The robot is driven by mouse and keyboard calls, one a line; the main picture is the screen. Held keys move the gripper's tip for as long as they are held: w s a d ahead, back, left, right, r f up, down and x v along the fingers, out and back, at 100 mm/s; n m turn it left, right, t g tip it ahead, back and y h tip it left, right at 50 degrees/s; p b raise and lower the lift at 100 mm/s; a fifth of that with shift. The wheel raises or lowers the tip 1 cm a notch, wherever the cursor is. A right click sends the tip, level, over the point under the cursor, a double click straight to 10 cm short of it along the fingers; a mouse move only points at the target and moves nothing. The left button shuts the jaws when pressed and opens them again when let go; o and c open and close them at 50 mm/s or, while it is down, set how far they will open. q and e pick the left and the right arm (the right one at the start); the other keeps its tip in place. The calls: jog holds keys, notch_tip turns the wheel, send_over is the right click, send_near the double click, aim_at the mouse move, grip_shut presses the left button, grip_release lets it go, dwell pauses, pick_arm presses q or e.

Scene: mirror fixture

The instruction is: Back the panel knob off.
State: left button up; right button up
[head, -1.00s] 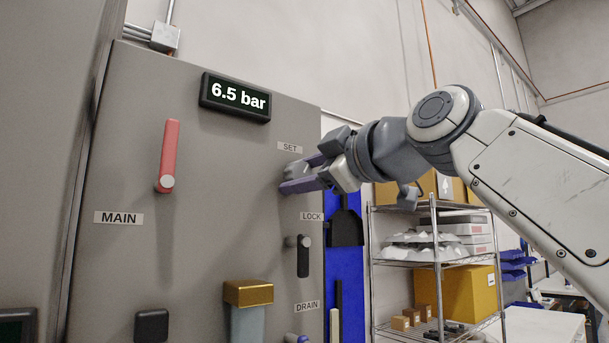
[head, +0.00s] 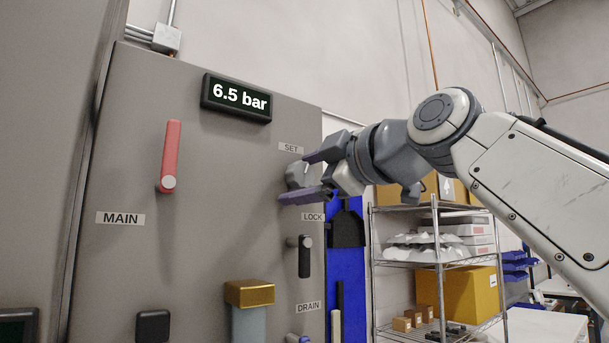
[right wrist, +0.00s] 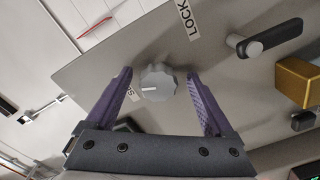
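The grey fluted panel knob (head: 296,176) sits under the SET label (head: 290,147) on the grey panel (head: 230,150). In the right wrist view the knob (right wrist: 157,83) shows a white pointer line and lies between the spread fingers, with a gap on each side. My right gripper (head: 316,176) is open at the knob; its purple fingers (right wrist: 160,88) do not appear to touch it. The display (head: 237,97) reads 6.5 bar. My left gripper is not in view.
A red MAIN lever (head: 169,155) stands upright on the panel. A black LOCK handle (head: 304,256) is below the knob, with a brass-topped part (head: 249,293) lower left. A wire shelf (head: 435,262) with boxes stands right of the panel.

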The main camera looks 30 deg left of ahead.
jog(key=shift+s+d+r, duration=0.1)
jog(key=shift+s+d+b, duration=0.1)
jog(key=shift+d+b, duration=0.2)
jog(key=shift+b, duration=0.05)
jog(key=b+v, duration=0.4)
jog(key=v, duration=0.5)
jog(key=shift+d, duration=0.3)
jog(key=shift+s, duration=0.1)
